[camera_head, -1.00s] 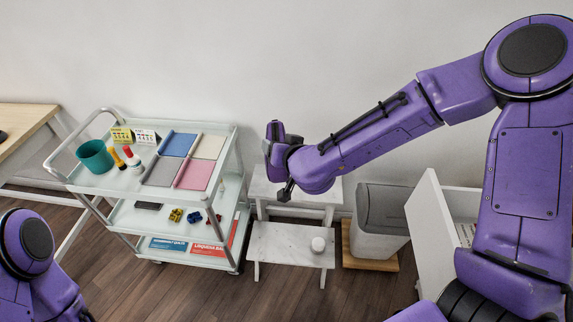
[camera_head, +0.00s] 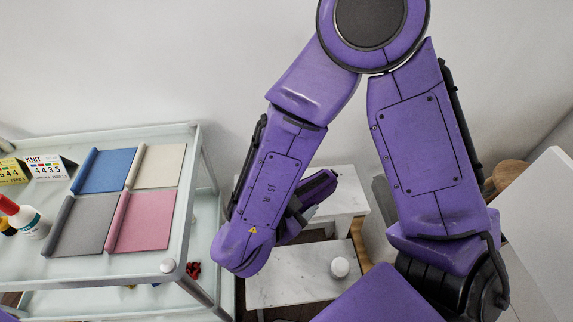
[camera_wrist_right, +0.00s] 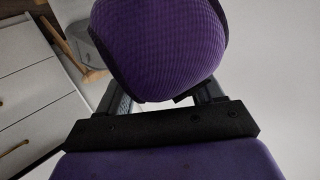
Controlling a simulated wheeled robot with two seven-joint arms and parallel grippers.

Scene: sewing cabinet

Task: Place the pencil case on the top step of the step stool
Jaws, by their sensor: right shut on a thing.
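A purple ribbed pencil case (camera_wrist_right: 158,45) fills the top middle of the right wrist view. My right gripper (camera_wrist_right: 163,92) is shut on it, with a finger on either side. In the head view my right gripper (camera_head: 300,208) is partly hidden by my forearm, and the dark purple case (camera_head: 320,184) shows beside it. They appear over the white marble top step (camera_head: 345,196) of the step stool; whether the case touches it I cannot tell. The lower step (camera_head: 285,282) is in front. My left gripper is out of view.
A glass trolley (camera_head: 120,275) with fabric pieces stands at the left. A white drawer unit (camera_head: 545,220) stands at the right. A grey bin (camera_wrist_right: 85,45) shows in the right wrist view.

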